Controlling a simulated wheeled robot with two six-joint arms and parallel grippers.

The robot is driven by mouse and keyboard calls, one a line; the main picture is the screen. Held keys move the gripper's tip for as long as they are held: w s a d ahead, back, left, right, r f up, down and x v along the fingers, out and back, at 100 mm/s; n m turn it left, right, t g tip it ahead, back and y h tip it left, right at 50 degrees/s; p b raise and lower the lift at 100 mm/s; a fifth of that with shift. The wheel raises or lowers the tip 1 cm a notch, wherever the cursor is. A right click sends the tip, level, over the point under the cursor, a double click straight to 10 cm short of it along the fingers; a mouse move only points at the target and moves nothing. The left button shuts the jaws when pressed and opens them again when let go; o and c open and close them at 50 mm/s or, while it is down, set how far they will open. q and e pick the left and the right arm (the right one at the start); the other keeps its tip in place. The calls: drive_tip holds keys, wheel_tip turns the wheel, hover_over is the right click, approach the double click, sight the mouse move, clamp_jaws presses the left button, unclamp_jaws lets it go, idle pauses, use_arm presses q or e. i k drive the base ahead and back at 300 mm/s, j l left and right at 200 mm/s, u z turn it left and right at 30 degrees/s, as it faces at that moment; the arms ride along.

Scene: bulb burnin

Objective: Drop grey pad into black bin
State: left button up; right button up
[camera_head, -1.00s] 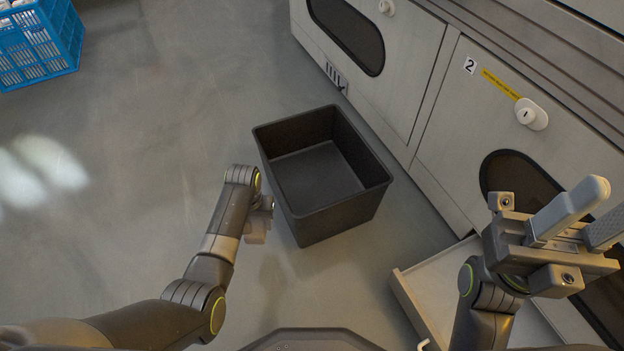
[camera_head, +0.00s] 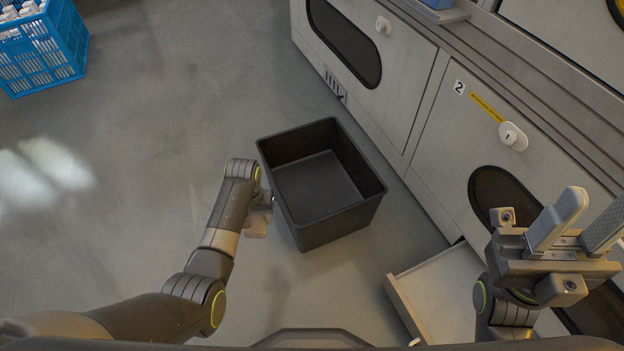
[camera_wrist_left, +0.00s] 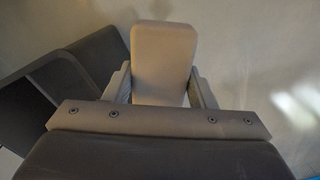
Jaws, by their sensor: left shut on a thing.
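The black bin (camera_head: 345,222) stands open and upright on the floor in the middle of the head view, and its visible inside is empty. At the left of the wrist view a dark part of the bin (camera_wrist_left: 75,68) shows. My left gripper (camera_head: 262,212) is just left of the bin, outside its rim, mostly hidden behind its wrist. In the left wrist view it is shut on the grey pad (camera_wrist_left: 163,52), a block between both fingers. My right gripper (camera_head: 578,224) is at the right, fingers pointing up and apart, with nothing between them.
Grey cabinets (camera_head: 425,80) run along the right behind the bin. A pale open drawer (camera_head: 440,290) sticks out low, near my right arm. A blue crate (camera_head: 45,55) with white items stands at the far left. The floor left of the bin is clear.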

sight(313, 193)
drive_tip(key=i+j, duration=0.8)
drive_tip(key=j, duration=0.15)
drive_tip(key=i+j+z, duration=0.1)
drive_tip(key=z, duration=0.4)
drive_tip(key=i+j+z, duration=0.1)
drive_tip(key=z, duration=0.4)
drive_tip(key=j+z, duration=0.1)
drive_tip(key=z, duration=0.45)
